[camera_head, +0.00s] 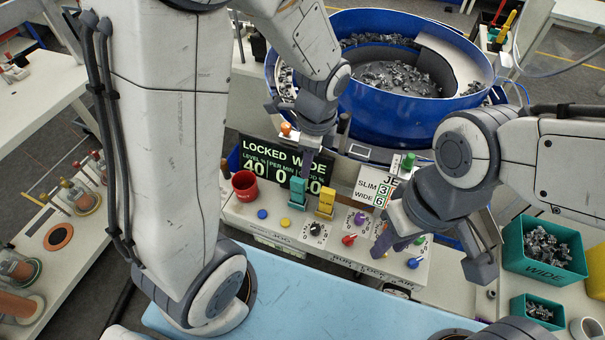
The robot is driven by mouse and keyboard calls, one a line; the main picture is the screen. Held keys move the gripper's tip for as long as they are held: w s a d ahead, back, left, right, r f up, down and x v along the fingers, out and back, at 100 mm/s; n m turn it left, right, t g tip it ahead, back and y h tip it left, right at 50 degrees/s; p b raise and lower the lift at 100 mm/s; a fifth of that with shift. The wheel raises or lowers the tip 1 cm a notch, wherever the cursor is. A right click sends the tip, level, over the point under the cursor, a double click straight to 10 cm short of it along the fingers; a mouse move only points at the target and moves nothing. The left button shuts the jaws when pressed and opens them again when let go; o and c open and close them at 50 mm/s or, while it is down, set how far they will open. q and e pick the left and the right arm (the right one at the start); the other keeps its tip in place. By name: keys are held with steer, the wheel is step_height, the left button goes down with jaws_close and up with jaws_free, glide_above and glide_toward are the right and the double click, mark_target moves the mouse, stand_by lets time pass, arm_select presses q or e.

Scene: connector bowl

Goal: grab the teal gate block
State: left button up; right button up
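The teal gate block (298,194) stands upright on the white control panel, in front of the black display and just left of a yellow block (326,204). My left gripper (306,160) points down above and slightly behind it in the picture, with a dark fingertip close over its top. I see no grip on the block; whether they touch is unclear. The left fingers overlap from this angle, so their opening is hard to judge. My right gripper (432,252) is open and empty over the right part of the panel, its two fingers wide apart.
A blue bowl feeder (395,122) holding grey connectors stands behind. The display (262,158) reads "LOCKED WIDE". A red cup (245,186), knobs and buttons crowd the panel. Teal bins (542,272) of connectors stand at right.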

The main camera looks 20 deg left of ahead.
mark_target(298, 180)
arm_select(q)
steer(key=shift+w+a+f+m, duration=0.4)
steer(key=shift+w+a+f, duration=0.05)
steer(key=shift+a, duration=0.15)
steer(key=shift+w+a+f+m, duration=0.4)
steer(key=shift+a+f, duration=0.05)
steer(key=shift+a, duration=0.15)
steer(key=f, duration=0.4)
steer(key=shift+a+f, duration=0.3)
steer(key=shift+f, duration=0.05)
steer(key=shift+w+f, duration=0.1)
steer(key=shift+f, duration=2.7)
jaws_close()
